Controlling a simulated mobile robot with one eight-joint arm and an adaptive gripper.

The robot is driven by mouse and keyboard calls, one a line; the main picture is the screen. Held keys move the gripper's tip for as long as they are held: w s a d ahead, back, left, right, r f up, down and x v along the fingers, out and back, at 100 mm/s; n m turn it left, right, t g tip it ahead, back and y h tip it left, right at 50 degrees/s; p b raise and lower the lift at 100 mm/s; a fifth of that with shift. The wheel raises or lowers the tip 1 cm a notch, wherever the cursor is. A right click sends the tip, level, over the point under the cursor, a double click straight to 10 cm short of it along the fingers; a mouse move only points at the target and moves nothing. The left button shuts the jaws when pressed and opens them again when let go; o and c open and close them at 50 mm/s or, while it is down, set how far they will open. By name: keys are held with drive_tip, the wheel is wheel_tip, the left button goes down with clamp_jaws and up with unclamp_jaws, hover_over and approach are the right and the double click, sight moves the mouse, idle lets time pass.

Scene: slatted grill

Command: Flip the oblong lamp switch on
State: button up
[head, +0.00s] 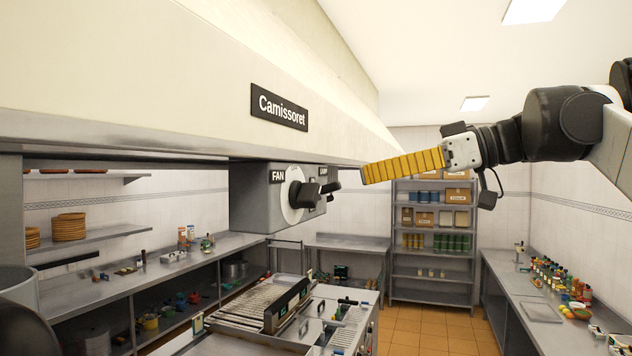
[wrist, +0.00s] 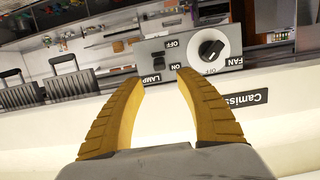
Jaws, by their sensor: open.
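The grey control box (head: 255,205) hangs under the hood's front edge. The dark oblong lamp switch (wrist: 157,60) shows in the wrist view on the box's face, beside the LAMP label (wrist: 152,79) and between the OFF and ON marks. Its exact setting is too small to tell. In the head view the fan knob and dark parts overlap around it. My gripper (head: 366,174) is to the right of the box, its yellow fingers pointing left toward it. In the wrist view my gripper (wrist: 160,78) has its fingers apart and empty, with the switch beyond the gap between the tips.
The round fan knob (wrist: 211,48) sits close beside the switch on the same face. The hood (head: 190,75) with its Camissoret sign (head: 279,107) is just above. The slatted grill (head: 255,305) is below. A shelf rack (head: 432,285) stands far behind.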

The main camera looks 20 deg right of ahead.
drive_tip(key=v, duration=0.4)
drive_tip(key=shift+s+d+r, duration=0.1)
drive_tip(key=s+a+f+m+g+h+b, duration=0.1)
drive_tip(key=a+f+m+h+b, duration=0.2)
drive_tip(key=f+b, duration=1.2)
drive_tip(key=s+a+f+m+g+h+b, duration=0.2)
drive_tip(key=a+f+b, duration=0.25)
drive_tip(key=f, duration=2.05)
drive_tip(key=s+f+m+h+b, duration=0.2)
drive_tip(key=f+b, duration=0.7)
drive_tip(key=f, duration=1)
drive_tip(key=s+a+f+m+h+b, duration=0.1)
drive_tip(key=s+f+b, duration=0.4)
drive_tip(key=f, duration=1.4)
drive_tip(key=s+f+m+t+h+b, duration=0.1)
drive_tip(key=s+f+m+h+b, duration=0.1)
drive_tip(key=f+b, duration=1.2)
wheel_tip(320, 180, down, 5)
drive_tip(key=shift+s+a+f+m+h, duration=0.2)
drive_tip(key=shift+s+a+m+h, duration=0.15)
drive_tip(key=shift+s+h, duration=0.6)
drive_tip(key=shift+w+h, duration=0.25)
